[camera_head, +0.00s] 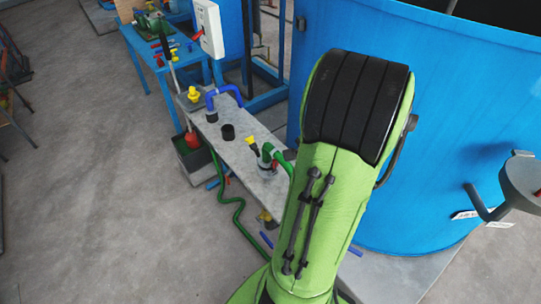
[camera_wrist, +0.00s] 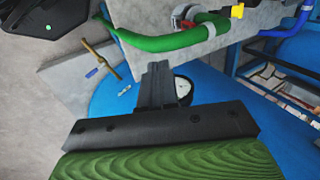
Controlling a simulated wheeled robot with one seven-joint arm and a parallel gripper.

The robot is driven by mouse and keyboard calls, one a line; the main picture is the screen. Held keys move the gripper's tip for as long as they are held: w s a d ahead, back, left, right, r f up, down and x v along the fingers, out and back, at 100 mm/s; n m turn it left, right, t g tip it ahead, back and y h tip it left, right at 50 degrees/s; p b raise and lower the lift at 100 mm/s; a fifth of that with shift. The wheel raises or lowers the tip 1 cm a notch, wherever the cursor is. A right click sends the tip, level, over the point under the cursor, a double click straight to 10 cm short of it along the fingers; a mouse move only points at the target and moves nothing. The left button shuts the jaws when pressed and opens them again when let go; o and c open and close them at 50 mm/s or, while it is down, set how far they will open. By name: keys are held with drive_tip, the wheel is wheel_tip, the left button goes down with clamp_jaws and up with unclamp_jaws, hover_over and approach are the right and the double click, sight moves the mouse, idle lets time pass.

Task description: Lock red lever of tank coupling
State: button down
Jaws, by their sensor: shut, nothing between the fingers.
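In the wrist view my gripper (camera_wrist: 157,68) is shut and empty, its dark fingers close together. A thick green hose (camera_wrist: 160,42) with a coupling runs along the grey bench edge beyond the fingertips. A small red lever (camera_wrist: 186,25) shows at the coupling, above and right of the fingertips and apart from them. Its exact position is hard to tell. In the head view the green hose (camera_head: 284,162) meets a coupling on the bench, with a small red part (camera_head: 273,166) beside it. There my gripper is hidden behind my green arm. The blue tank (camera_head: 450,110) stands at right.
The grey bench (camera_head: 225,150) carries a blue pipe (camera_head: 222,92), a black socket (camera_head: 228,131) and a yellow-topped fitting (camera_head: 252,142). A round white-faced gauge (camera_wrist: 183,87) shows beside the fingers in the wrist view. The floor at left is mostly clear.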

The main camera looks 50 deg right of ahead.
sight(277, 159)
drive_tip(key=w+d+f+b, duration=0.1)
drive_tip(key=w+f, duration=0.6)
drive_tip(key=f, duration=0.1)
drive_tip(key=shift+w+b, duration=0.3)
drive_tip(key=shift+w, duration=0.05)
drive_tip(key=shift+w+d, duration=0.1)
drive_tip(key=shift+w+r+p, duration=0.2)
drive_tip(key=shift+w+p, duration=0.1)
drive_tip(key=shift+w, duration=0.25)
drive_tip(key=shift+w+d+r+p, duration=0.1)
drive_tip(key=shift+w+r+p, duration=0.1)
drive_tip(key=shift+p, duration=0.5)
drive_tip(key=shift+w+d+f+g+p, duration=0.15)
drive_tip(key=shift+w+g+p, duration=0.1)
drive_tip(key=shift+g+p, duration=0.35)
